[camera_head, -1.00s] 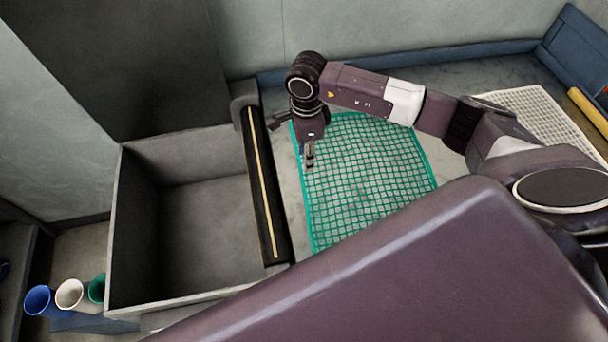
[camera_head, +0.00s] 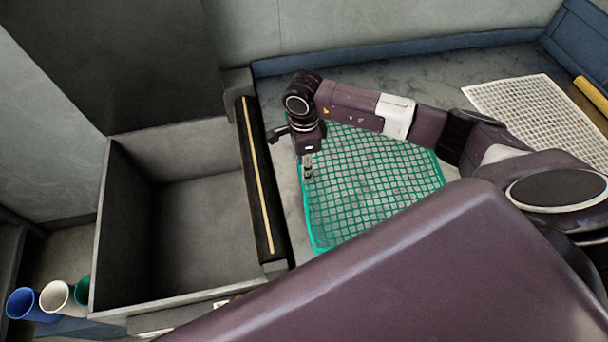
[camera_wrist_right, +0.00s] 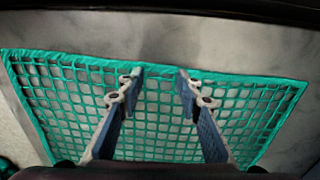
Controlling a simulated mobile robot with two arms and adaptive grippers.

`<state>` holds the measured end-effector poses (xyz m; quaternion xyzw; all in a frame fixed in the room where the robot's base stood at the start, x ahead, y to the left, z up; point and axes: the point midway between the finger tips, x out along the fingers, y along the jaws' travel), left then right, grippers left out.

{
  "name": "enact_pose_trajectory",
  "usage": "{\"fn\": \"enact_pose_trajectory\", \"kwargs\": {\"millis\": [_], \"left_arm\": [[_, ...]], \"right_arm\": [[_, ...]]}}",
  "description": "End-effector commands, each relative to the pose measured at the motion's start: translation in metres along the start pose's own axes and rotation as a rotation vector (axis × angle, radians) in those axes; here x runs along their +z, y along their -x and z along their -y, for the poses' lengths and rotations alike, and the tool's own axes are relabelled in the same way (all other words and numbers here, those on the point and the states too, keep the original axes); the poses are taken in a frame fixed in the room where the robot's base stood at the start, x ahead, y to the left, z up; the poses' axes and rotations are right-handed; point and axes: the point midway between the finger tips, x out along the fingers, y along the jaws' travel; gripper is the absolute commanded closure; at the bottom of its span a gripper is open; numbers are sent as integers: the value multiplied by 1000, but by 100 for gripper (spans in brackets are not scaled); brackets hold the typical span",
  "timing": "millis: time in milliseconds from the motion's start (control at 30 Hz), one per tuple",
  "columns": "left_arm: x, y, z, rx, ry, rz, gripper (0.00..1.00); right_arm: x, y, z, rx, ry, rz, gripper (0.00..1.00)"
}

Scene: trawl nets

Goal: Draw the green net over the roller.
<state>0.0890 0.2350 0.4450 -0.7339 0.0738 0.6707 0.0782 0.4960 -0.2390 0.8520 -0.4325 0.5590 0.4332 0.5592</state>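The green net (camera_head: 375,185) lies flat on the grey deck, to the right of the roller. The roller (camera_head: 256,190) is a dark bar with a yellow stripe along the crate's right edge. My right gripper (camera_head: 308,176) points down at the net's left border, close to the roller. In the wrist view the right gripper (camera_wrist_right: 158,82) is open, with one finger on each side of a short stretch of the green net's border (camera_wrist_right: 225,78). The fingers do not close on it. My left gripper is out of view.
An empty grey crate (camera_head: 100,240) stands left of the roller. Blue, white and green cups (camera_head: 52,297) sit at lower left. A white net (camera_head: 540,118) lies at right, near a yellow bar (camera_head: 592,95). A blue ledge (camera_head: 400,52) runs along the back wall.

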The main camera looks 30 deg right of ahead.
Motion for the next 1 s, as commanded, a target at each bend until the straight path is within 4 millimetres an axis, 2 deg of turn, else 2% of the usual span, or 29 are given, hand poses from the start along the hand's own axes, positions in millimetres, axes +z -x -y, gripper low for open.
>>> {"fn": "enact_pose_trajectory", "kwargs": {"millis": [300, 867, 1000], "left_arm": [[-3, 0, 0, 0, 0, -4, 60], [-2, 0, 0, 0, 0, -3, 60], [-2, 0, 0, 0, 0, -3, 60]], "right_arm": [[-1, -2, 0, 1, 0, -2, 68], [-1, -2, -1, 2, 0, -2, 99], [0, -1, 0, 1, 0, -1, 100]]}}
